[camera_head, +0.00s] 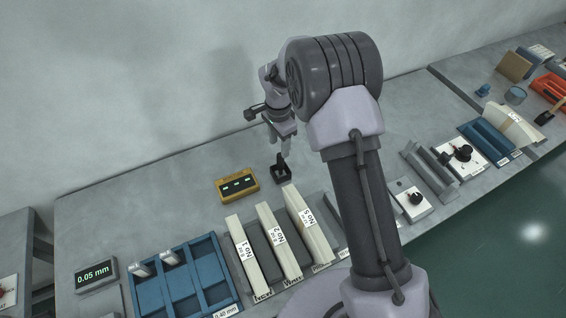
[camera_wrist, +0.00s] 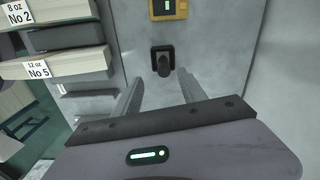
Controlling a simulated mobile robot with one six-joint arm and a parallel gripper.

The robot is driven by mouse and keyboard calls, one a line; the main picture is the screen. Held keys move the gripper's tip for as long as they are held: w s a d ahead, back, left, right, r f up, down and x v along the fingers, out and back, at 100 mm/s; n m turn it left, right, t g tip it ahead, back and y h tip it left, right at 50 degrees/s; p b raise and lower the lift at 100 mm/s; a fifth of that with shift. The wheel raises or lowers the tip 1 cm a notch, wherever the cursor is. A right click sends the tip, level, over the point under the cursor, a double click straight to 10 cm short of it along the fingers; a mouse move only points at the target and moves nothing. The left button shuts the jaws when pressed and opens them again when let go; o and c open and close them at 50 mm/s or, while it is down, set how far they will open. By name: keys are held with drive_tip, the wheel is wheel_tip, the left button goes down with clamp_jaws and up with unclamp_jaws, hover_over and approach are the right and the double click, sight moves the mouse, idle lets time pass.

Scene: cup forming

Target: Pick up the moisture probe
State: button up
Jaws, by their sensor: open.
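A small black upright piece, which looks like the moisture probe (camera_head: 281,162), stands in a square black holder (camera_head: 282,175) on the bench, right of a yellow box. In the wrist view the probe (camera_wrist: 164,68) and its holder (camera_wrist: 154,49) are just beyond the fingertips, roughly centred between them. My gripper (camera_head: 287,147) is above the probe, fingers pointing down. In the wrist view my gripper (camera_wrist: 161,80) is open with nothing between its fingers. Whether a finger touches the probe cannot be told.
The yellow box (camera_head: 237,186) with green displays is close left of the probe. Cream sleeves labelled No 1, No 2 and No 5 (camera_head: 309,228) stand in front. A blue compartment tray (camera_head: 183,284) and a 0.05 mm display (camera_head: 95,274) are at left. Bare bench lies behind the probe.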

sight(280, 162)
drive_tip(key=f, duration=0.3)
drive_tip(key=f+b, duration=0.1)
drive_tip(key=f, duration=0.3)
drive_tip(key=w+f, duration=0.1)
drive_tip(key=f, duration=0.3)
drive_tip(key=shift+d+f, duration=0.15)
drive_tip(key=shift+f, duration=0.05)
drive_tip(key=shift+r, duration=0.1)
drive_tip(key=shift+s, duration=0.1)
drive_tip(key=shift+c, duration=0.4)
clamp_jaws()
